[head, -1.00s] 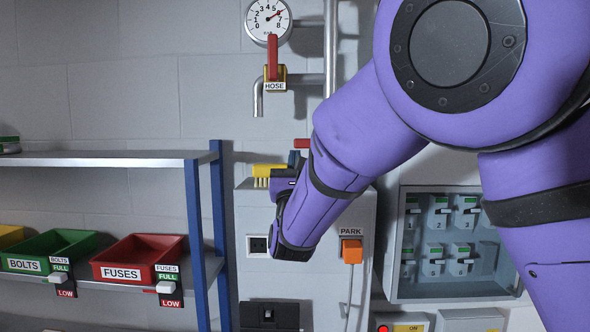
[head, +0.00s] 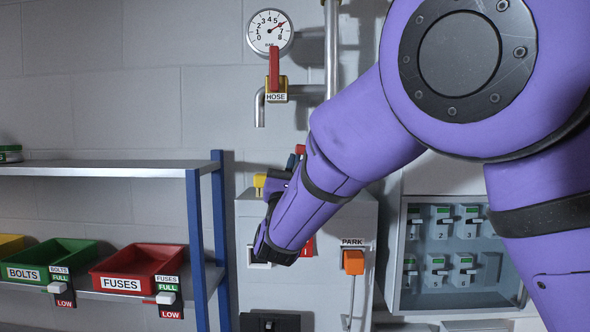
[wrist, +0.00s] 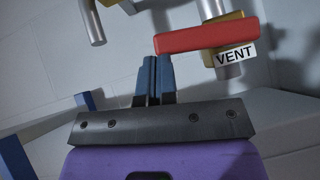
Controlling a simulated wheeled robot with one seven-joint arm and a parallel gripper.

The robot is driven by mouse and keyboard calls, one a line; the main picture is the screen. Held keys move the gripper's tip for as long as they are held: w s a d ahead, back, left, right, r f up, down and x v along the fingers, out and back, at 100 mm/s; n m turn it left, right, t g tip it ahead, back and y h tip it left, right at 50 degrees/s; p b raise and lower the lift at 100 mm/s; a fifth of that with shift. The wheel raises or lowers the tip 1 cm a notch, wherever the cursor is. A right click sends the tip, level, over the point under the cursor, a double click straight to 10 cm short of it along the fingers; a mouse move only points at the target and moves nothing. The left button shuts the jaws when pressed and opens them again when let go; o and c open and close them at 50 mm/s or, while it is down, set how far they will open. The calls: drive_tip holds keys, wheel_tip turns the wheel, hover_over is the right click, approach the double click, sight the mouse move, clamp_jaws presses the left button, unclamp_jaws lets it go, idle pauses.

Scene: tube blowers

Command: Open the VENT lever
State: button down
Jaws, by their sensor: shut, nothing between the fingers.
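The VENT lever (wrist: 205,36) is a red bar in the wrist view, lying roughly crosswise to its metal pipe. Its yellow mount is partly hidden behind it, and the white VENT label (wrist: 235,54) sits just below. My gripper (wrist: 157,62) has its dark blue fingers together and empty, with the tips just below the left end of the red bar. I cannot tell whether they touch it. In the head view my gripper (head: 291,162) is over the top of the grey cabinet, mostly hidden by my wrist, beside a small red piece that seems to be the lever.
A HOSE lever (head: 274,66) with a red handle hangs under a gauge (head: 269,32). The grey cabinet (head: 330,212) carries an orange PARK plug (head: 352,262). A blue-posted shelf (head: 117,168) with bins stands left, and a breaker box (head: 458,290) right.

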drive_tip(key=d+r+m+g+h, duration=0.2)
drive_tip(key=r+m+g, duration=0.3)
drive_tip(key=m, duration=0.6)
drive_tip(key=d+r+m+g+h, duration=0.3)
drive_tip(key=r+m+g+h, duration=0.2)
drive_tip(key=m+g, duration=0.4)
drive_tip(key=shift+d+r+m, duration=0.2)
drive_tip(key=shift+r+m, duration=0.05)
drive_tip(key=shift+m, duration=1.05)
